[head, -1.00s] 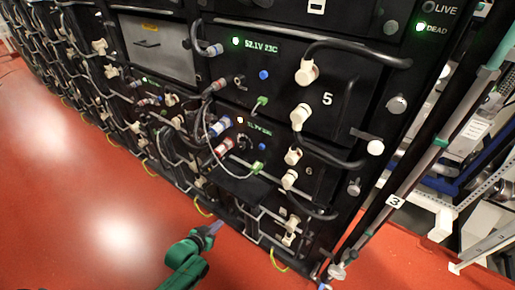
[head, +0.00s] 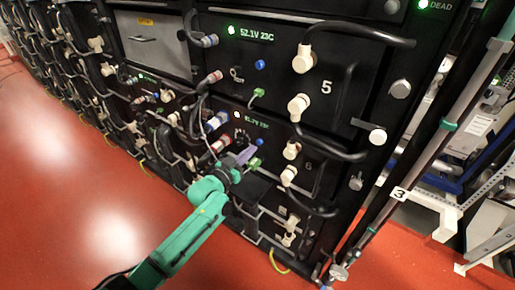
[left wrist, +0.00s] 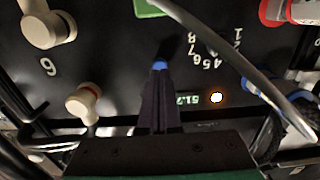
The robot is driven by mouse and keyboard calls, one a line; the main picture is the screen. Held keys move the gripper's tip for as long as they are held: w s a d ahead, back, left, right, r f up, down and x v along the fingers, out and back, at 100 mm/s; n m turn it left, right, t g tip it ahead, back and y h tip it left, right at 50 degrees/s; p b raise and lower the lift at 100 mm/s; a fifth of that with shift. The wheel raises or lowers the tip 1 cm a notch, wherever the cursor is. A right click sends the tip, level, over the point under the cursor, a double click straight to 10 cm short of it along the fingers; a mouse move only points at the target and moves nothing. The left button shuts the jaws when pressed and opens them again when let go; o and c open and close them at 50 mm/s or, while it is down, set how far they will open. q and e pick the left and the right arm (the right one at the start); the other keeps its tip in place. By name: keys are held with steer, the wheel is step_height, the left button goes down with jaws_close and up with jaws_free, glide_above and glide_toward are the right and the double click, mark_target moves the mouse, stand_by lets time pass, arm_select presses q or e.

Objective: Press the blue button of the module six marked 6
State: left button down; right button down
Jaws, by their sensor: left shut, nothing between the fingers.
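Module six (head: 308,165), marked 6, is a black unit below module 5 in the rack. The 6 mark (left wrist: 48,67) shows upside down there. My right gripper is not in view.
A green connector (head: 255,164) sticks out close to the fingers. A grey cable (left wrist: 225,62) crosses the panel near them. Cream plugs (head: 292,151) and black cables stand out on the right. Module 5 (head: 335,85) has its own blue button (head: 260,65). Red floor is open at left.

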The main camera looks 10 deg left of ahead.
steer(key=shift+d, duration=0.3)
arm_select(q)
steer(key=shift+w+d, duration=0.1)
steer(key=shift+w, duration=0.1)
arm_select(e)
steer(key=shift+d+f, duration=0.1)
steer(key=shift+f, duration=0.05)
arm_select(q)
steer(key=shift+w+d+b, duration=0.25)
steer(key=shift+w+b, duration=0.3)
steer(key=shift+w, duration=0.05)
arm_select(e)
steer(key=shift+f, duration=0.45)
